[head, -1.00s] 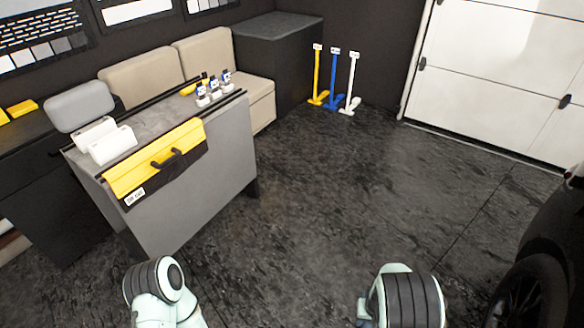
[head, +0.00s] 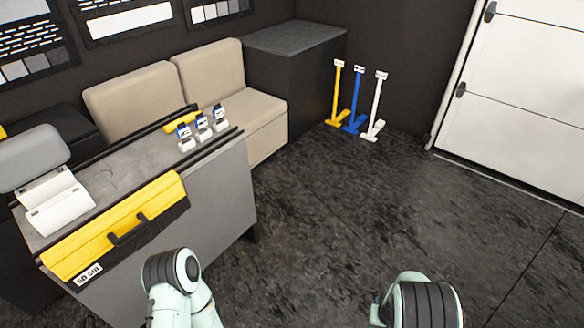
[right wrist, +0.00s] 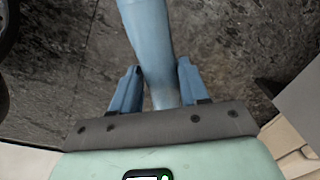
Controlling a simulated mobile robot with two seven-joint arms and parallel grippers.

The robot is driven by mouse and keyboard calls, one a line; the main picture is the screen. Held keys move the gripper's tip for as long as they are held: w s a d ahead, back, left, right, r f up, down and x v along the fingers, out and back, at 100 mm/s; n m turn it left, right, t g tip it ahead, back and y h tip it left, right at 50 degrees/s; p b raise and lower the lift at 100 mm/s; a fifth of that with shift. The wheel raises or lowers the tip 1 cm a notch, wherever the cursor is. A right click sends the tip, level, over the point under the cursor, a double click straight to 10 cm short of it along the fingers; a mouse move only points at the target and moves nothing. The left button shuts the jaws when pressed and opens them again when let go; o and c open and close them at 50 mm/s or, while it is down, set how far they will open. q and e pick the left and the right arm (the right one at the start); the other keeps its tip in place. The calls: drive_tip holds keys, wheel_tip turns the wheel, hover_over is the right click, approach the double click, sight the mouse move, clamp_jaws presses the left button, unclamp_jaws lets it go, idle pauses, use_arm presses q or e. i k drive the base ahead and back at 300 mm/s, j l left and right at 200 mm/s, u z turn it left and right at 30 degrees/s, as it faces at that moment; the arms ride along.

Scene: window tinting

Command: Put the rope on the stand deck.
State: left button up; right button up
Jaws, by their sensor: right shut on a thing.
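In the right wrist view my right gripper (right wrist: 157,88) is shut on a smooth, pale blue-grey, rope-like length (right wrist: 148,35). I take it to be the rope. It runs from between the two blue fingers up to the top edge of the picture, above the dark floor. Its far end is out of view. In the head view only links of my two arms show at the bottom edge, and my left gripper is out of view. I cannot pick out a stand deck for certain in either view.
A grey counter (head: 218,190) with a yellow case (head: 110,230) on its front stands at the left. Behind are a beige sofa (head: 262,105), a dark cabinet (head: 270,85) and yellow, blue and white posts (head: 356,100). The floor (head: 400,215) ahead is clear.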

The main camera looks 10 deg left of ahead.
sight(148, 161)
drive_tip(key=i, duration=1.4)
drive_tip(key=i+z, duration=0.3)
drive_tip(key=z, duration=0.15)
drive_tip(key=i+j+z, duration=0.15)
drive_tip(key=i+z, duration=0.15)
drive_tip(key=z, duration=6.25)
